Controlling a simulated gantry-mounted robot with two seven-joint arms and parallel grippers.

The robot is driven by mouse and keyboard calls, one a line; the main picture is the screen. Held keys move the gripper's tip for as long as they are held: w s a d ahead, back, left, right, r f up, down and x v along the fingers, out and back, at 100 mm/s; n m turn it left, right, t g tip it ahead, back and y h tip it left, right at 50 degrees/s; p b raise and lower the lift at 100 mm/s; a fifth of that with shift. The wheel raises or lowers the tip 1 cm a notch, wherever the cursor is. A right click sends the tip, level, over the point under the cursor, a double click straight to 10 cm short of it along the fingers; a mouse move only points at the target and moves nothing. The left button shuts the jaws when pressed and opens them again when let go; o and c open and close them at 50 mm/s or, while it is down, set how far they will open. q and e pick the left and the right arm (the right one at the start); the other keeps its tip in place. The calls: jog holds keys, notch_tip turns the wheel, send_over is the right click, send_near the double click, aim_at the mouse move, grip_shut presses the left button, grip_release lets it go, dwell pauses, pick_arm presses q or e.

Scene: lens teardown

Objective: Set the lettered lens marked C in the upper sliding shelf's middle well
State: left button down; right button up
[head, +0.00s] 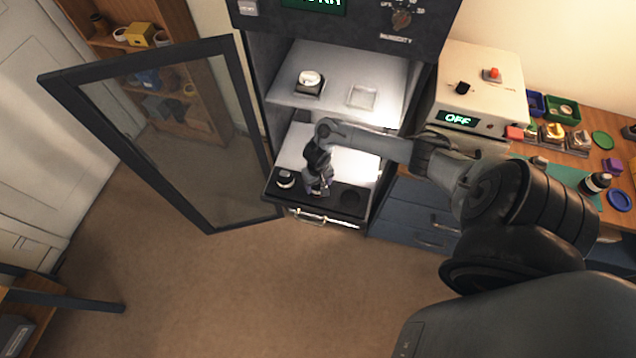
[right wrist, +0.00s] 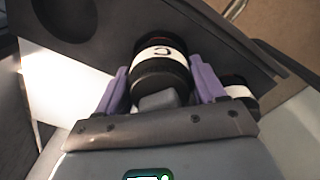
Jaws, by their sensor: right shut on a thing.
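My right gripper (head: 318,186) points down at the middle of the pulled-out sliding shelf (head: 325,206). In the right wrist view its purple fingers (right wrist: 163,84) are shut on the dark lens (right wrist: 160,70) with a white band marked C. The lens is over or in the middle well, which is hidden beneath it; I cannot tell whether it touches the bottom. A second dark lens with a white band (head: 285,179) sits in the left well. The right well (head: 351,198) is an empty dark circle. My left gripper is not in view.
The cabinet's glass door (head: 152,140) stands open at the left. A fixed shelf (head: 335,75) above holds a white-topped piece (head: 309,80) and a clear square tray (head: 362,96). A box reading OFF (head: 475,95) and a cluttered bench (head: 600,165) are to the right.

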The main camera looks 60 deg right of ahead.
jog(key=shift+f, duration=0.75)
jog(key=o, duration=1)
jog(key=shift+o, duration=0.6)
jog(key=shift+r, duration=0.1)
jog(key=shift+r+p, duration=0.35)
jog(key=shift+r, duration=0.05)
notch_tip(320, 180, up, 5)
jog(key=p, duration=0.6)
notch_tip(320, 180, up, 3)
jog(key=p, duration=0.4)
